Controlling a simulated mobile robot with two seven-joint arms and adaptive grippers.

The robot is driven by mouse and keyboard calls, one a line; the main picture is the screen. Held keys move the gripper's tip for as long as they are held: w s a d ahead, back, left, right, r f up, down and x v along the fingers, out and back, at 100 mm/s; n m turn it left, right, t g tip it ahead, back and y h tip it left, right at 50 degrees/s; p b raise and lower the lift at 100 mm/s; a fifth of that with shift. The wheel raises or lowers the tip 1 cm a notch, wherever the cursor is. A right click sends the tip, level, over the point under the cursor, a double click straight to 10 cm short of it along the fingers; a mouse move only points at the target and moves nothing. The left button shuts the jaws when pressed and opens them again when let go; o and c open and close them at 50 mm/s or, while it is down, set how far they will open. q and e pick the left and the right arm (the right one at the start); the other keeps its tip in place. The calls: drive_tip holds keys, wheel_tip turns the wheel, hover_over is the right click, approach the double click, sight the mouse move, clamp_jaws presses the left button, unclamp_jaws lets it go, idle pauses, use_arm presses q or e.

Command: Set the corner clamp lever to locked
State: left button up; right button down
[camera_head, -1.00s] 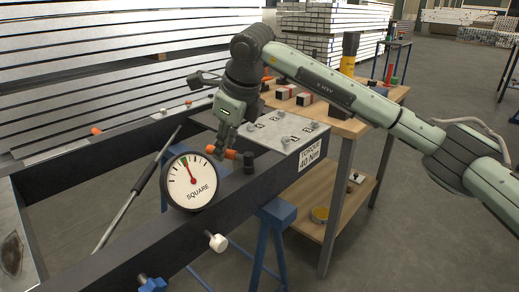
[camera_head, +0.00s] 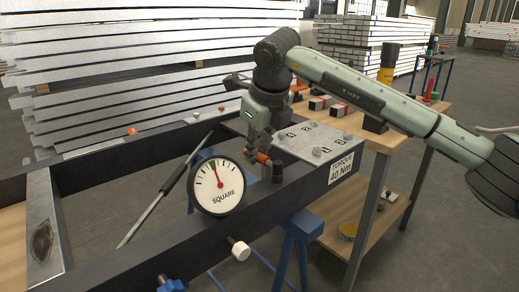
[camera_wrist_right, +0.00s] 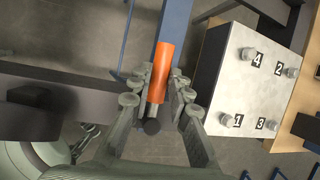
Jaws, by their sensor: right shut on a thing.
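The corner clamp lever has an orange handle (camera_head: 263,158) and stands on the dark frame beam beside the SQUARE dial, next to a black post (camera_head: 277,171). My right gripper (camera_head: 262,152) reaches down from above and is shut on the orange handle. In the right wrist view the handle (camera_wrist_right: 162,80) lies between the two fingers of the gripper (camera_wrist_right: 158,98), with a dark rod end below it. The gripper partly hides the handle in the head view. My left gripper is in neither view.
The SQUARE dial (camera_head: 215,186) stands left of the lever, its needle near the green mark. A plate with numbered bolts (camera_head: 312,142) lies right behind the gripper. A white knob (camera_head: 240,250) and a blue knob (camera_head: 172,284) stick out of the beam (camera_head: 130,270). A wooden bench (camera_head: 385,140) stands behind.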

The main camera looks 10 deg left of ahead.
drive_tip(key=c, duration=1.4)
unclamp_jaws()
drive_tip(key=v, duration=1.2)
